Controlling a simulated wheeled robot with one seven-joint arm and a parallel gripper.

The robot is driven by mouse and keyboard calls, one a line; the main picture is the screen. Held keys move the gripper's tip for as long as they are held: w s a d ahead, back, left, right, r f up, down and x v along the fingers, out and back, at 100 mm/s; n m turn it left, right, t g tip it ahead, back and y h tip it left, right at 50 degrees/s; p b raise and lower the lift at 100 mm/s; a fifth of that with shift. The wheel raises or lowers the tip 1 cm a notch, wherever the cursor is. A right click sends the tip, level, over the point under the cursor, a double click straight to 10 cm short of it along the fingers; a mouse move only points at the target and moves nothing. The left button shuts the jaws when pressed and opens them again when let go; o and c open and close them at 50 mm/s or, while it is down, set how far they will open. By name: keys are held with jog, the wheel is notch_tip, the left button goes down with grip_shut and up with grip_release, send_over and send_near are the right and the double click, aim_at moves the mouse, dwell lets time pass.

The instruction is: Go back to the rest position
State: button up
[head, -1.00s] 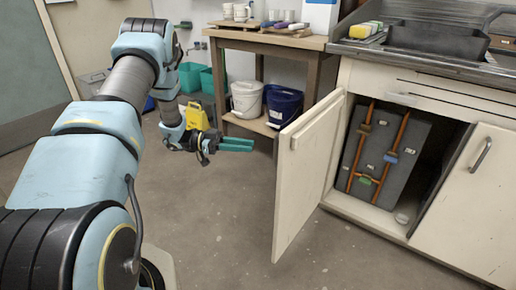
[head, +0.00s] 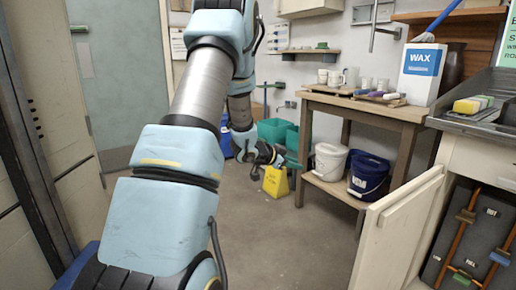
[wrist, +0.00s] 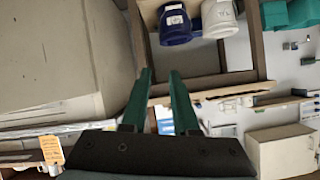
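My blue-and-grey arm (head: 165,190) reaches out ahead of me in the head view, bent downward at its far end. My gripper (head: 285,161) hangs in the air in front of the wooden bench, small and partly lost against the background. In the wrist view my gripper (wrist: 160,74) shows two green fingers apart, with nothing between them. No object is held.
An open cabinet door (head: 397,235) juts out at right. The wooden bench (head: 370,108) holds a white bucket (head: 328,162) and a blue bucket (head: 367,174) on its low shelf. Floor (head: 290,235) ahead is clear.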

jog(key=s+a+r+n+t+y, duration=0.2)
jog(key=a+n+y, duration=0.35)
jog(key=a, duration=0.45)
jog(key=s+a+r+n+g+y, duration=0.15)
jog(key=s+a+n+g, duration=0.3)
jog(key=s, duration=0.95)
jog(key=s+a+n+g+y, duration=0.3)
jog(key=s+a, duration=0.3)
jog(key=s, duration=0.7)
notch_tip(320, 180, up, 16)
jog(key=p, duration=1.7)
jog(key=shift+d+f, duration=0.1)
